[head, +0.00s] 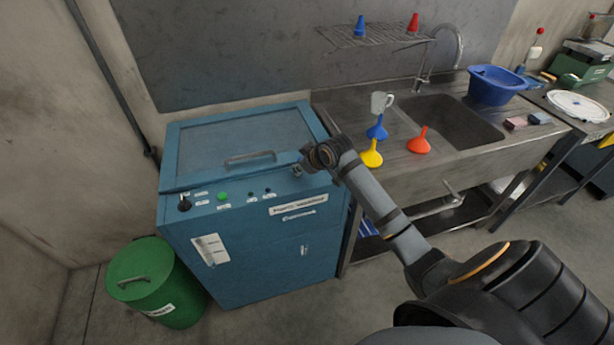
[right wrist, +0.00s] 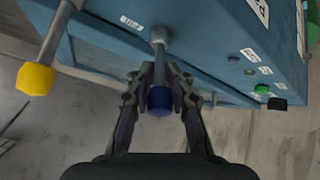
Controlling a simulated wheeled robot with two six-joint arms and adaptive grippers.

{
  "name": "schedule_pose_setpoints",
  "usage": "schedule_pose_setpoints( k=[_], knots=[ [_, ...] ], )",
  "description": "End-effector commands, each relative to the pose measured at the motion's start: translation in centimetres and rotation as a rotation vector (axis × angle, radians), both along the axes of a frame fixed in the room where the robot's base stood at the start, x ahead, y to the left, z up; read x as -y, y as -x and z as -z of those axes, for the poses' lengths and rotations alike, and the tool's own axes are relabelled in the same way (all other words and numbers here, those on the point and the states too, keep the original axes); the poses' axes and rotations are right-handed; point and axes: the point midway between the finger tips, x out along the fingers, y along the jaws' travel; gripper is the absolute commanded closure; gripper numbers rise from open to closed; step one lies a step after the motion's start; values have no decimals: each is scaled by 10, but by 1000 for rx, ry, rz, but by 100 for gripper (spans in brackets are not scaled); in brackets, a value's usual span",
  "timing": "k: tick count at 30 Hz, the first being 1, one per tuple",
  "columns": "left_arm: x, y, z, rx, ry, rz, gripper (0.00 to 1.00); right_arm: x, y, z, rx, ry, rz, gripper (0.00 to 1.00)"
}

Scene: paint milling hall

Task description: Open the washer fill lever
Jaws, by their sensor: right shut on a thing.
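The blue parts washer (head: 270,250) stands left of the sink, its lid closed with a grey bar handle on top. In the right wrist view, a metal lever with a blue end (right wrist: 160,98) sticks out from the washer (right wrist: 205,45). My right gripper (right wrist: 160,75) is shut on this lever, a finger on each side near the blue end. A white label beside it is too small to read. In the head view my right gripper (head: 298,171) is at the washer's right front top corner, and the lever is hidden there. My left gripper is not in view.
A second lever with a yellow end (right wrist: 36,78) is left of the held one in the right wrist view. A green bin (head: 155,285) stands left of the washer. The sink counter (head: 350,120) at right holds funnels and a white mug (head: 381,102).

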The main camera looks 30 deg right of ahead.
Motion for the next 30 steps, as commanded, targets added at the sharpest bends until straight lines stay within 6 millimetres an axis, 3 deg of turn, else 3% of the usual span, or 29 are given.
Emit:
schedule_pose_setpoints(
  k=[4, 9, 12, 22, 30],
  knots=[
    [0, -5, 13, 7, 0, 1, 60, -2, 8, 8, 121, 34, -3, 100],
    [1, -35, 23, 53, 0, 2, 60, -4, 15, 13, 252, 64, -3, 100],
    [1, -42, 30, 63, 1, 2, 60, -5, 18, 16, 314, 79, -2, 100],
    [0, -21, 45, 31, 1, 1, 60, -6, 23, 18, 446, 109, -2, 100],
    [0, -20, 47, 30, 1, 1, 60, -6, 24, 18, 472, 114, -1, 100]
  ],
)
